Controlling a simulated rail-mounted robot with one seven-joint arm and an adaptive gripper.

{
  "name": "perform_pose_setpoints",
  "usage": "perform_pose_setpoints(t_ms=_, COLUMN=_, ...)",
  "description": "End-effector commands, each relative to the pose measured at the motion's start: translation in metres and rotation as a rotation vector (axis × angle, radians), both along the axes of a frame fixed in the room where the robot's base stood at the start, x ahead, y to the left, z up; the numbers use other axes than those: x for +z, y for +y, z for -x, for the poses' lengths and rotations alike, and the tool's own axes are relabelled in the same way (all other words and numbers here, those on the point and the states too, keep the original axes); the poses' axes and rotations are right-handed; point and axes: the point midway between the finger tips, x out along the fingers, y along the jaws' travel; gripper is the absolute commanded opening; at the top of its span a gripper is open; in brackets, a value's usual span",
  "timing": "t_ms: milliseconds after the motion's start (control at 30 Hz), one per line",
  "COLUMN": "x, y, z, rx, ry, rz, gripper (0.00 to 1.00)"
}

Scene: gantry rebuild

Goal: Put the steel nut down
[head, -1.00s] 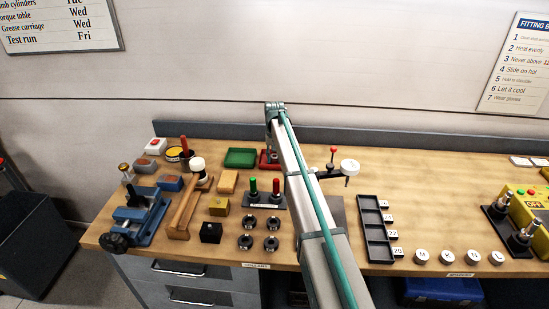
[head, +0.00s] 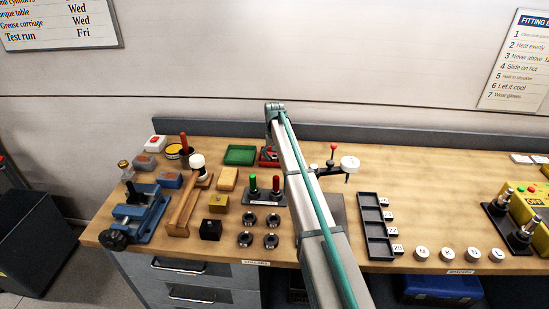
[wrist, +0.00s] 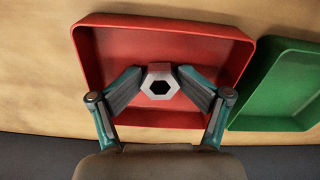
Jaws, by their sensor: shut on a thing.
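The steel nut (wrist: 160,71) is a grey hexagonal ring with a dark hole, seen in the wrist view. My gripper (wrist: 161,78) is shut on it, one fingertip on each side. The nut is over the inside of a red tray (wrist: 92,22), near the middle of its width. I cannot tell whether it touches the tray floor. In the head view the red tray (head: 262,163) is partly hidden by my arm, and the nut cannot be made out there.
A green tray (wrist: 262,112) stands beside the red one; the head view shows it left of it (head: 240,163). A stand with green and red handles (head: 264,199) is in front. A dial gauge (head: 349,163) is to the right. Bare bench lies further right.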

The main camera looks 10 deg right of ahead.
Motion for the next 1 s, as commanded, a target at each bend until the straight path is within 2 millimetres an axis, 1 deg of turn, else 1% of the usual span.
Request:
perform_pose_setpoints(t_ms=367, x=0.001, y=0.0, z=-0.002, rx=0.0, ry=-0.004, rz=0.0, gripper=0.59)
perform_pose_setpoints(t_ms=467, x=0.005, y=0.0, z=-0.002, rx=0.0, ry=-0.005, rz=0.0, gripper=0.59)
perform_pose_setpoints(t_ms=533, x=0.011, y=0.0, z=-0.003, rx=0.0, ry=-0.006, rz=0.0, gripper=0.59)
perform_pose_setpoints(t_ms=667, x=0.027, y=0.0, z=-0.003, rx=0.0, ry=-0.008, rz=0.0, gripper=0.59)
perform_pose_setpoints(t_ms=1000, x=0.095, y=0.0, z=-0.004, rx=0.0, ry=-0.008, rz=0.0, gripper=0.59)
